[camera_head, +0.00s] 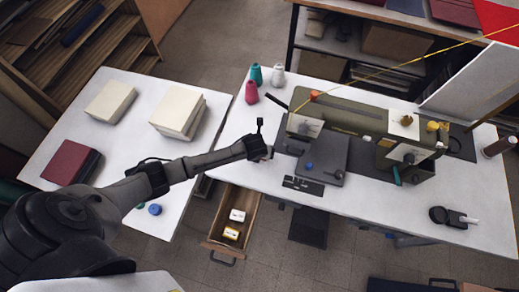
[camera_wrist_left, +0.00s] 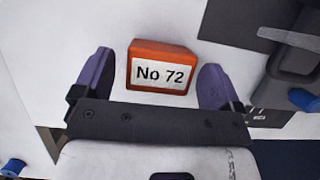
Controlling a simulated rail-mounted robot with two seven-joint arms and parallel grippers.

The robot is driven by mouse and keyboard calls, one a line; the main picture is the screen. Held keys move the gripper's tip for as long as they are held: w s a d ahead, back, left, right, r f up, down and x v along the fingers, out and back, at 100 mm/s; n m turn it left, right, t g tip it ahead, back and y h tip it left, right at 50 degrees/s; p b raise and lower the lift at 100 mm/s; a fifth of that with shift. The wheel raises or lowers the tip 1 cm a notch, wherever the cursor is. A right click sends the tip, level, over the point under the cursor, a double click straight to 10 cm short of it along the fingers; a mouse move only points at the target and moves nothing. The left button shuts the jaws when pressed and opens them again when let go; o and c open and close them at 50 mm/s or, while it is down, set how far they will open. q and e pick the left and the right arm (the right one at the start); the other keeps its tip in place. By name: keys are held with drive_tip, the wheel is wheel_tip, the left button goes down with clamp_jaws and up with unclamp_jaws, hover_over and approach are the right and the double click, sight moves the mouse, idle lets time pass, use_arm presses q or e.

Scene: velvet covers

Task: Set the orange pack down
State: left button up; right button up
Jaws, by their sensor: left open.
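The orange pack (camera_wrist_left: 160,50) has a white label reading "No 72". It lies on the white sewing table, label up, in the left wrist view. My left gripper (camera_wrist_left: 158,64) is open, with one purple-grey finger on each side of the pack and a narrow gap to each. In the head view my left gripper (camera_head: 262,152) is at the left part of the sewing table (camera_head: 233,127), and it and the arm hide the pack. My right gripper does not show.
A sewing machine (camera_head: 350,117) stands right of my left gripper. Pink (camera_head: 251,93), teal and white thread cones stand behind it. Below, an open drawer (camera_head: 222,222) holds small white and yellow-white packs. A left table (camera_head: 90,133) carries cream and dark red blocks.

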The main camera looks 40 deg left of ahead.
use_arm(q)
drive_tip(key=p+v, duration=0.2)
drive_tip(key=v, duration=1)
drive_tip(key=s+d+n+h, duration=0.2)
drive_tip(key=s+d+n, duration=0.6)
drive_tip(key=s+n, duration=0.35)
drive_tip(key=s+a+r+n, duration=0.2)
drive_tip(key=s+n, duration=0.9)
drive_tip(key=n, duration=0.6)
drive_tip(key=shift+v, duration=0.85)
drive_tip(key=shift+w+n, duration=0.1)
drive_tip(key=shift+n, duration=0.15)
